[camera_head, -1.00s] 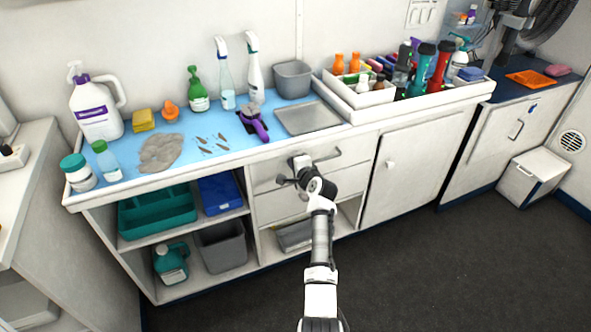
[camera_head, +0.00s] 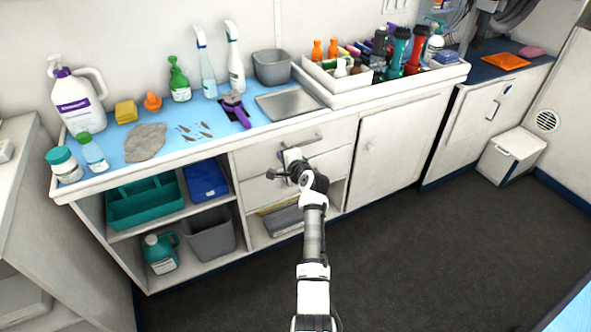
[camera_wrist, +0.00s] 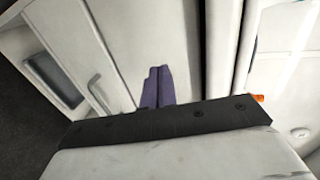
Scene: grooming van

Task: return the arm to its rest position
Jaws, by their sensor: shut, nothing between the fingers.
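My arm reaches up from the bottom middle of the head view, extended toward the white drawers (camera_head: 334,164) under the counter. My gripper (camera_head: 290,158) is at its far end, in front of the drawers and below the counter edge. Its fingertips are hard to make out there. In the wrist view, my gripper's two fingers (camera_wrist: 158,70) show as dark purplish strips side by side, shut with nothing between them. White cabinet fronts fill the background behind them.
The blue-topped counter (camera_head: 235,136) carries bottles, a purple clipper (camera_head: 234,110), a metal tray (camera_head: 288,103) and a box of several bottles. Open shelves below hold a teal caddy (camera_head: 146,205) and grey bin (camera_head: 209,235). Dark floor (camera_head: 430,250) at right is clear.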

